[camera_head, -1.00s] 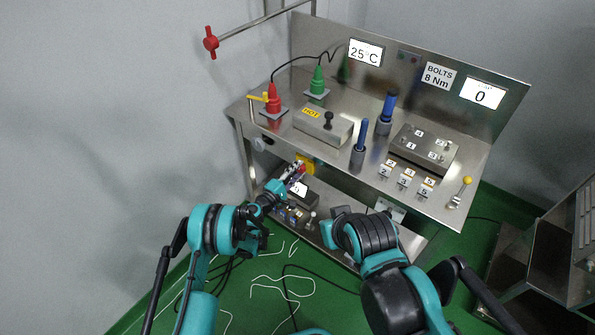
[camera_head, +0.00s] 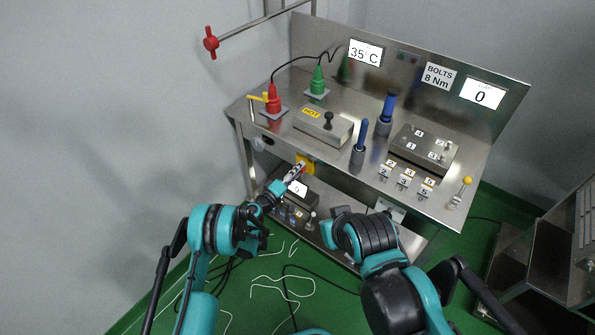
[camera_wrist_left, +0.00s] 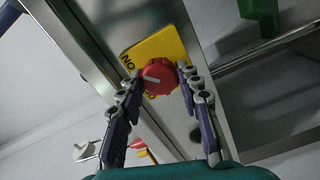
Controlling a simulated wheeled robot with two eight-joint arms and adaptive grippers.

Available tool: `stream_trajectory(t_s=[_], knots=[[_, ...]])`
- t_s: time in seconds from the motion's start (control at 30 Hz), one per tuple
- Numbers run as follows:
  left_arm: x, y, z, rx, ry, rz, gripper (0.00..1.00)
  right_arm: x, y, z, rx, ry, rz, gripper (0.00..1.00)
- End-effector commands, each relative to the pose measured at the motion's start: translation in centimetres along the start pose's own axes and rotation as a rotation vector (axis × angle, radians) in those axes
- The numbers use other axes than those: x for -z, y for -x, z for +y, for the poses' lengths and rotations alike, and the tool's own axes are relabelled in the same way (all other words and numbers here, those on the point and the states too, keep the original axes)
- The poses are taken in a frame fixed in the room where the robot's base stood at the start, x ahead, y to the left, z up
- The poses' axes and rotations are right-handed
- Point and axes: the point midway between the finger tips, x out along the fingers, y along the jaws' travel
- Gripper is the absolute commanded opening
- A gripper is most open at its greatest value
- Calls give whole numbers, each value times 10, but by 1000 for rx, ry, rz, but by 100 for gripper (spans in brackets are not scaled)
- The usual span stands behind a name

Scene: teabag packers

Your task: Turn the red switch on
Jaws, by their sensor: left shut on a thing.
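The red switch (camera_wrist_left: 158,78) is a round knob with a white pointer line on a yellow plate (camera_wrist_left: 160,47). In the left wrist view the pointer lies nearly level, tilted slightly. The letters "NO" show at the plate's left edge; a second label below the knob is mostly hidden. In the head view the yellow plate (camera_head: 308,161) sits on the table's front edge, and the gripper mostly hides the knob. My left gripper (camera_wrist_left: 163,82) has one finger on each side of the knob and is shut on it; it also shows in the head view (camera_head: 296,171).
The steel table (camera_head: 262,128) holds a red plug (camera_head: 273,99), a green plug (camera_head: 318,80), a HOT box (camera_head: 322,126) and blue-handled tools. A small device with a screen (camera_head: 298,188) is on the shelf below, close to my left arm. The temperature screen (camera_head: 365,52) reads 35 °C.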

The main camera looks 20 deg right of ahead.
Motion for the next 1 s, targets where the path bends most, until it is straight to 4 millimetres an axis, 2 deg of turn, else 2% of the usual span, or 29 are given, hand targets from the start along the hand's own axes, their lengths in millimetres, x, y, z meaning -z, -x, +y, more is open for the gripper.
stream_trajectory(t_s=[0.27, 0.3, 0.37, 0.77, 1.0], knots=[[-1, 0, 0, 0, -3, -2, 6, 0, 0, 0, 0, 0, 0, 0], [-1, 0, 0, 0, -3, -2, 42, 0, 0, 0, 0, 0, 0, 0], [-1, 0, 0, 0, -2, -2, 56, 0, 0, 0, 0, 0, 0, 0], [0, 0, 0, 0, 32, -1, 56, 0, 0, 0, 0, 0, 0, 0], [0, 0, 0, 0, 289, 0, 56, 0, 0, 0, 0, 0, 0, 0]])
